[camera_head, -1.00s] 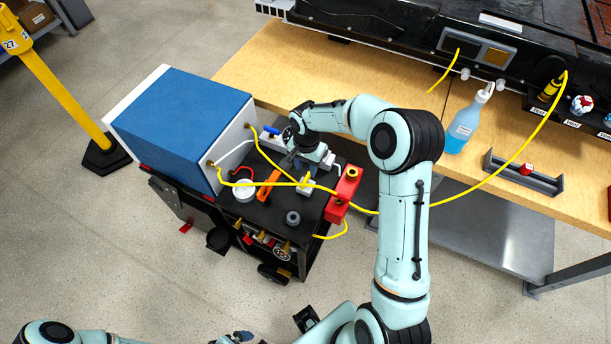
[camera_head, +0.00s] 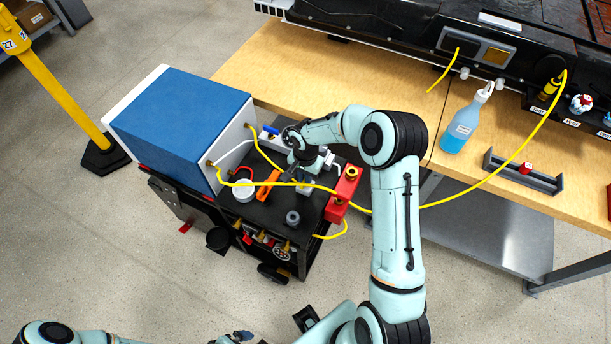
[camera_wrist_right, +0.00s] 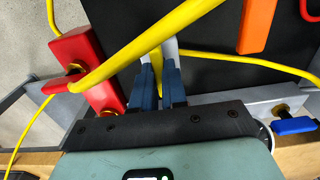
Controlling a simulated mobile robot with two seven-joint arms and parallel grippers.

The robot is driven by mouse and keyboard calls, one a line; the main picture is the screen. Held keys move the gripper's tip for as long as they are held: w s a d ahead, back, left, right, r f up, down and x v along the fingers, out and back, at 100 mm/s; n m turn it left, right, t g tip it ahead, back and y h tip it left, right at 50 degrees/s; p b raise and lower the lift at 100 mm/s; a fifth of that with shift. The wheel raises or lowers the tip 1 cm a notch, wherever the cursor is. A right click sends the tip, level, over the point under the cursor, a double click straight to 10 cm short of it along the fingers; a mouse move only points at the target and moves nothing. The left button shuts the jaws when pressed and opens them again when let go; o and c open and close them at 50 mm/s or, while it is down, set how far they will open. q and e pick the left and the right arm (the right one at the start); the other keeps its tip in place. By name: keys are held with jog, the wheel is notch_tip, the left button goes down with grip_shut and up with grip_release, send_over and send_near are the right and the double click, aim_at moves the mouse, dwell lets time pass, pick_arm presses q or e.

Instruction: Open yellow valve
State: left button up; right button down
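My right gripper (camera_head: 305,186) reaches down over the black-topped cart (camera_head: 268,212). In the right wrist view its two blue fingers (camera_wrist_right: 159,85) stand close together with a narrow gap. A yellow strip shows in that gap; I cannot tell whether it is the yellow valve's handle or a hose, or whether the fingers grip it. The valve is otherwise not clearly visible, with the gripper and wrist covering that spot. A yellow hose (camera_wrist_right: 140,45) crosses just in front of the fingertips. At the bottom edge, what seems to be my left gripper (camera_head: 236,337) is mostly cut off.
On the cart are an orange handle (camera_head: 268,185), a blue handle (camera_head: 271,130), a red block (camera_head: 343,192) and a large blue box (camera_head: 180,115). Yellow hoses loop across the cart top. A workbench (camera_head: 350,75) with a blue bottle (camera_head: 462,125) stands behind and right.

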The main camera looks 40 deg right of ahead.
pick_arm(q)
jog(key=shift+f, duration=0.15)
pick_arm(e)
jog(key=shift+n, duration=0.4)
jog(key=n+b, duration=0.1)
jog(key=n, duration=0.2)
jog(key=shift+n, duration=0.4)
jog(key=n, duration=0.9)
jog(key=shift+n, duration=0.4)
pick_arm(q)
jog(key=shift+s+f, duration=0.35)
jog(key=shift+f, duration=0.15)
pick_arm(e)
jog(key=shift+n, duration=1.7)
jog(key=c, duration=1.2)
grip_release()
jog(key=shift+o, duration=0.2)
